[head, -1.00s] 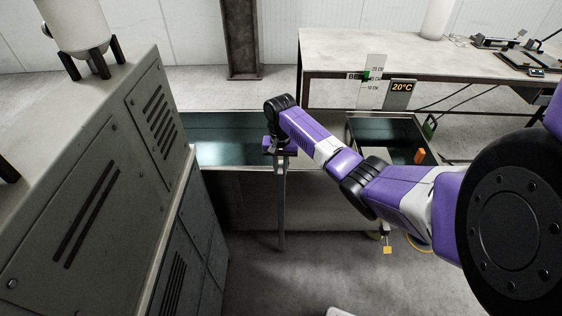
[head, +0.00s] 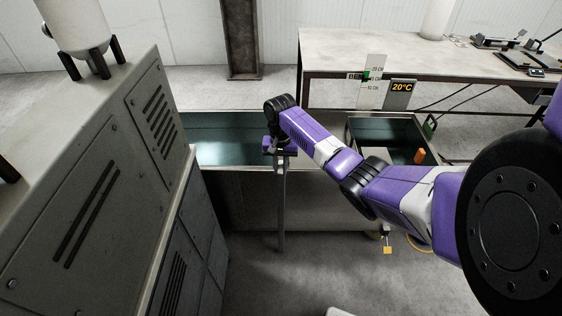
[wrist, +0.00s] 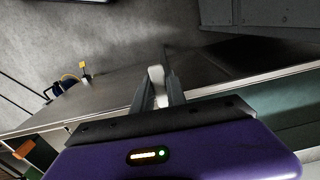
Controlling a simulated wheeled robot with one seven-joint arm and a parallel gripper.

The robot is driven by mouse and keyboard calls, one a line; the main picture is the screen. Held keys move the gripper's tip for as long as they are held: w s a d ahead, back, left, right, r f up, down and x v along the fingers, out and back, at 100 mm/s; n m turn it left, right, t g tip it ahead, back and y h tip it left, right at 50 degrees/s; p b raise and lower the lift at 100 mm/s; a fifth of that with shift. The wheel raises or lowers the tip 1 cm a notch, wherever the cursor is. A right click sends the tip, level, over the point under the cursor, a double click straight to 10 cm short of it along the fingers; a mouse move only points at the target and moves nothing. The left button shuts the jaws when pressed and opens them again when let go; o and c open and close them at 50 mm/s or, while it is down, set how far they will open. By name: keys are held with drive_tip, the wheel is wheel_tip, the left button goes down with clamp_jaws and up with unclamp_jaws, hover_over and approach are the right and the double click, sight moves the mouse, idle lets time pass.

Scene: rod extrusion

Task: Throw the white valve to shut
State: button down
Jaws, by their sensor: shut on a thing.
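The white valve handle (wrist: 156,74) shows in the wrist view as a pale lever between the two grey fingers of my gripper (wrist: 158,92). The fingers are shut on it. In the head view my gripper (head: 281,151) is at the near rim of the long water tank (head: 320,205), at the top of a slim grey upright post (head: 282,205). The handle is hidden or too small to make out there. The valve's body cannot be seen clearly in either view.
A grey cabinet (head: 95,170) stands close on the left. A smaller bin (head: 425,135) with an orange block (head: 420,156) is right of my gripper. A workbench (head: 350,50) and a 20°C display (head: 401,87) are behind. The floor in front is clear.

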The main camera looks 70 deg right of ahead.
drive_tip(key=shift+w+a+r+m+p, duration=0.15)
drive_tip(key=shift+w+m+p, duration=0.1)
drive_tip(key=shift+m+p, duration=0.15)
drive_tip(key=shift+w+m, duration=0.3)
drive_tip(key=shift+m, duration=0.3)
drive_tip(key=shift+w+m+p, duration=0.35)
drive_tip(key=shift+w+m, duration=0.2)
drive_tip(key=shift+m, duration=0.45)
drive_tip(key=shift+w+m, duration=0.55)
drive_tip(key=shift+m, duration=0.45)
drive_tip(key=shift+w, duration=0.1)
